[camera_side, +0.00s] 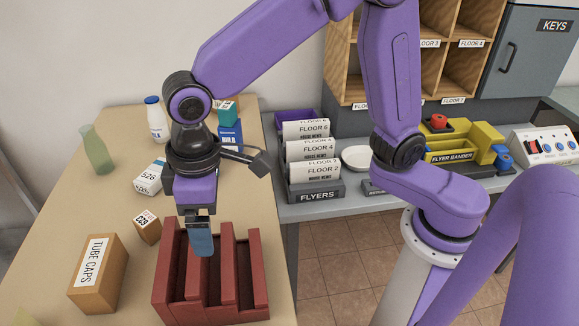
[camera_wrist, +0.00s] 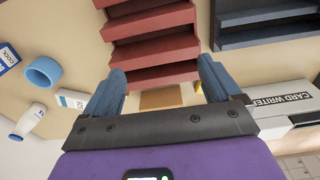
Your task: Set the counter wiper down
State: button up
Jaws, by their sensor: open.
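I cannot make out a counter wiper in either view. My gripper (camera_side: 201,238) points down over the red slotted rack (camera_side: 168,291) at the front of the tan table. In the wrist view, the blue fingers of my gripper (camera_wrist: 162,72) are spread apart with nothing held between them. The red rack (camera_wrist: 155,45) shows beyond the fingers, and a small brown block (camera_wrist: 160,99) lies past them. In the side view the fingertips overlap the rack's slots; whether they touch it cannot be told.
A TUBE CAPS box (camera_side: 98,272), small brown box (camera_side: 147,227), white box (camera_side: 149,177), green bottle (camera_side: 97,150) and milk bottle (camera_side: 156,119) stand on the table (camera_side: 62,223). A FLYERS holder (camera_side: 318,191) stands right. The wrist view shows a dark rack (camera_wrist: 262,35) and CARD WRITER (camera_wrist: 285,109).

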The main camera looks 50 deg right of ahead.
jog(key=s+d+n, duration=0.1)
jog(key=s+d, duration=0.4)
jog(key=d, duration=0.3)
jog(key=s+d+f+n, duration=0.1)
jog(key=s+d, duration=0.4)
jog(key=d, duration=0.3)
jog(key=s+d+n, duration=0.2)
jog(key=s+d, duration=0.3)
jog(key=d, duration=0.3)
jog(key=shift+d+f, duration=0.2)
